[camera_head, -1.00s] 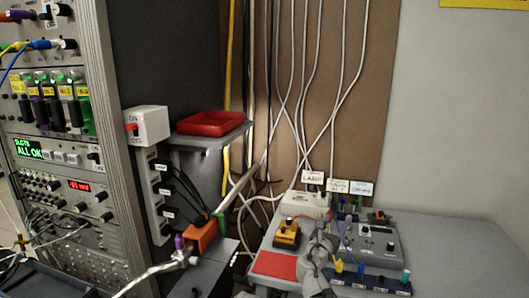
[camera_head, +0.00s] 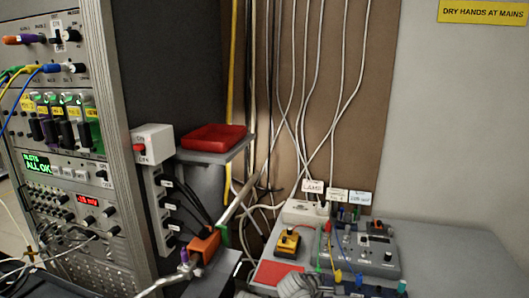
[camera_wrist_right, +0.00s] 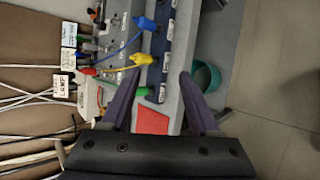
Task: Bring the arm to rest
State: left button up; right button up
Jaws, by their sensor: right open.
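My right gripper (camera_wrist_right: 156,78) shows in the wrist view with its two purple fingers spread apart and nothing between them. It is over the grey bench (camera_wrist_right: 185,35), with a red pad (camera_wrist_right: 153,120) behind the gap between the fingers. In the head view, a grey part that looks like my right arm shows at the bottom edge, in front of the bench (camera_head: 455,262). The fingers are not clear there. My left gripper is not in view.
A red tray (camera_head: 212,138) sits on a shelf beside the instrument rack (camera_head: 115,120). A yellow device (camera_head: 287,243), a grey box with knobs (camera_head: 372,250) and coloured leads stand on the bench. A teal bin (camera_wrist_right: 205,77) stands on the floor beside it.

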pick_arm(q)
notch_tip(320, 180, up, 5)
jog(key=p, duration=0.4)
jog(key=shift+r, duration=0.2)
pick_arm(e)
jog(key=s+a+f+m+g+y, duration=0.1)
jog(key=s+a+m+g+y, duration=0.2)
jog(key=s+a, duration=0.3)
jog(key=s+a+f+m+g+y, duration=0.1)
jog(key=s+a+m+g+y, duration=0.2)
jog(key=s, duration=0.9)
jog(key=a+m+g, duration=0.1)
jog(key=a+m, duration=0.2)
jog(key=a, duration=0.1)
jog(key=shift+f+m, duration=0.3)
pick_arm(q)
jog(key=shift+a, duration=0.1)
pick_arm(e)
jog(key=shift+a, duration=0.1)
